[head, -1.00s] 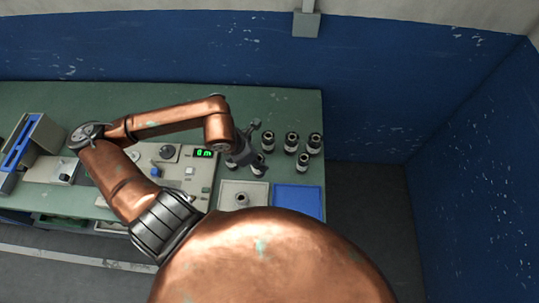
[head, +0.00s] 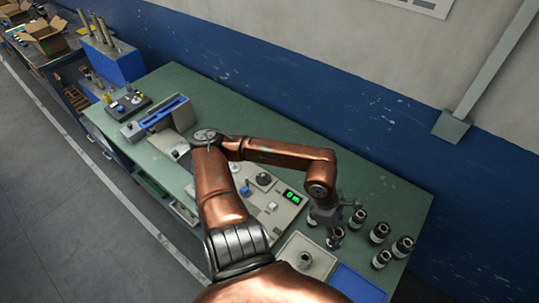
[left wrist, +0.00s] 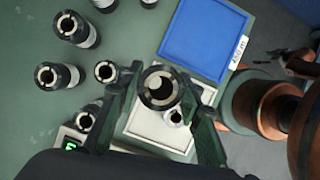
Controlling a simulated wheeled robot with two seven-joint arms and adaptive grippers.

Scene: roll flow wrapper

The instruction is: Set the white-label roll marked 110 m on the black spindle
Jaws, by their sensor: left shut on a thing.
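My left gripper (head: 328,222) is over the right part of the green bench. In the left wrist view its two fingers (left wrist: 162,98) are shut on a roll (left wrist: 160,88) with a dark ringed top, seen end-on; its label and marking cannot be read. Behind it, a pale square tray (left wrist: 150,125) bears a small ringed upright piece (left wrist: 175,117); the tray also shows in the head view (head: 290,250). I cannot tell whether this piece is the black spindle. A dark gripper-like shape (left wrist: 292,62) shows at the right, too unclear to read.
Several black-and-white rolls stand close by, such as one at the back (head: 379,233) and one at the right (head: 402,246). A blue tray (head: 358,283) lies beside the pale tray. A control panel (head: 280,212) with a green "0 m" display is left of the gripper.

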